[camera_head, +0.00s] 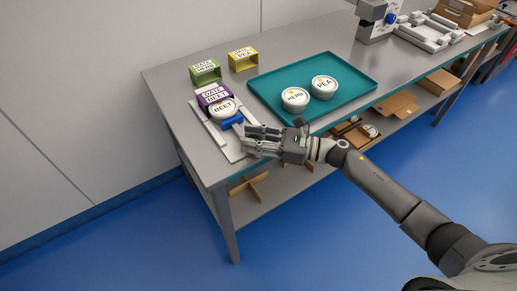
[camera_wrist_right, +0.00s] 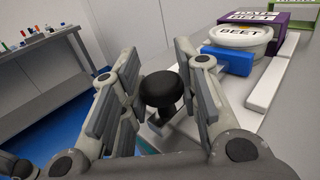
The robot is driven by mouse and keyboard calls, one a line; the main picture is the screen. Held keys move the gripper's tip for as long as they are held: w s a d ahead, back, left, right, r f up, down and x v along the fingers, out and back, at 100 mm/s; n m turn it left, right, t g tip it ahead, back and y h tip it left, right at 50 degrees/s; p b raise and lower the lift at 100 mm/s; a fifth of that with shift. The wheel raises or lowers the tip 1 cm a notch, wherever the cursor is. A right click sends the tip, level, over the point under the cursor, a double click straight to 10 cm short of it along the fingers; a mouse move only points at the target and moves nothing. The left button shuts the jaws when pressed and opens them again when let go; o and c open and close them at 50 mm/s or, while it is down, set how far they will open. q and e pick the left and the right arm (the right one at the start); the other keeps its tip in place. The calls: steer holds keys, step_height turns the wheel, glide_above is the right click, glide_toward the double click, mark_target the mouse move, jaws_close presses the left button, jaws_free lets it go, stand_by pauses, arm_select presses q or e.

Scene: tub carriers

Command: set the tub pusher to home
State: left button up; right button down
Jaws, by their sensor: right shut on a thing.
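The tub pusher has a blue block (camera_head: 232,122) on the pale jig at the near left of the bench. Its blue block also shows in the right wrist view (camera_wrist_right: 227,60), where a black knob (camera_wrist_right: 160,88) sits between my fingers. My right gripper (camera_head: 247,138) is shut on this knob; the fingers hide part of the handle. The blue block is right against the white BEET tub (camera_head: 223,108). The tub stands in front of a purple DATE BEET carton (camera_head: 214,93), its far side at or inside the opening. My left gripper is not in view.
A green carton (camera_head: 205,71) and a yellow carton (camera_head: 243,59) stand behind. A teal tray (camera_head: 345,105) holds the HERB tub (camera_head: 295,99) and PEA tub (camera_head: 324,87). Cardboard boxes (camera_head: 395,104) lie on the lower shelf. The bench's left corner is clear.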

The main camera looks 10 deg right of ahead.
steer(key=c, duration=1.1)
jaws_free()
steer(key=v, duration=1.2)
